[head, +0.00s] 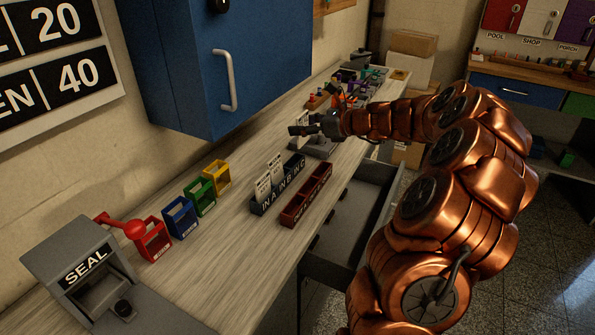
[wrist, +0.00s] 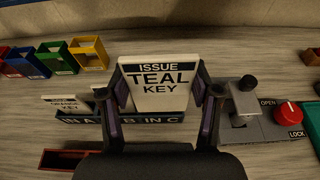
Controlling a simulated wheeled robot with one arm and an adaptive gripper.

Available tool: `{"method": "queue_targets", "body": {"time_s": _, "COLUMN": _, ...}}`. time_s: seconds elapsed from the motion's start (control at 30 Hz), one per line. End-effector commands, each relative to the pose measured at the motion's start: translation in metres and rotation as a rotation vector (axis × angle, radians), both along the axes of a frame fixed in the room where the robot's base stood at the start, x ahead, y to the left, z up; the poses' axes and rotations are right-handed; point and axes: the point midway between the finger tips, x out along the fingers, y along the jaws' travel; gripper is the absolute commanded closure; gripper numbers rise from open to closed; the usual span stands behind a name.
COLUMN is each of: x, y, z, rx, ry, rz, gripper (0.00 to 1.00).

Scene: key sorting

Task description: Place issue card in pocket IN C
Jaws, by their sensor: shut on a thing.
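The white issue card (wrist: 158,96) reads "ISSUE TEAL KEY" in the wrist view. My gripper (wrist: 160,88) is shut on it, one finger at each side edge, and holds it upright. In the head view my gripper (head: 316,124) is over the bench, beyond the rack. The dark blue rack (head: 292,187) is labelled IN A, IN B, IN C. Cards stand in its IN A and IN B pockets; one (wrist: 64,104) reads "ORANGE KEY". In the wrist view the IN C label (wrist: 163,119) shows below the held card. I cannot tell the gap between card and rack.
A dark red tray (head: 307,196) lies in front of the rack. A grey fixture with a red knob (wrist: 288,112) stands right of the rack in the wrist view. Coloured bins (head: 181,218) and a SEAL press (head: 75,262) stand to the left. A drawer (head: 350,215) is open below.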

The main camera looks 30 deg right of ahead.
Motion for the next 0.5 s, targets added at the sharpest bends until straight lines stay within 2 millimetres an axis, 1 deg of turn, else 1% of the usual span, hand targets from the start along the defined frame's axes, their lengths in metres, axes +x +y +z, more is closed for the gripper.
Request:
{"method": "queue_targets", "body": {"time_s": 0.03, "x": 0.007, "y": 0.005, "z": -0.004, "rx": 0.008, "ry": -0.012, "rz": 0.003, "gripper": 0.64}}
{"method": "queue_targets", "body": {"time_s": 0.1, "x": 0.014, "y": 0.009, "z": -0.003, "rx": 0.019, "ry": -0.027, "rz": 0.0, "gripper": 0.64}}
{"method": "queue_targets", "body": {"time_s": 0.2, "x": 0.02, "y": 0.014, "z": -0.002, "rx": 0.029, "ry": -0.039, "rz": 0.001, "gripper": 0.64}}
{"method": "queue_targets", "body": {"time_s": 0.27, "x": 0.022, "y": 0.015, "z": -0.006, "rx": 0.033, "ry": -0.042, "rz": 0.0, "gripper": 0.64}}
{"method": "queue_targets", "body": {"time_s": 0.5, "x": 0.023, "y": 0.015, "z": -0.042, "rx": 0.036, "ry": -0.045, "rz": -0.001, "gripper": 0.64}}
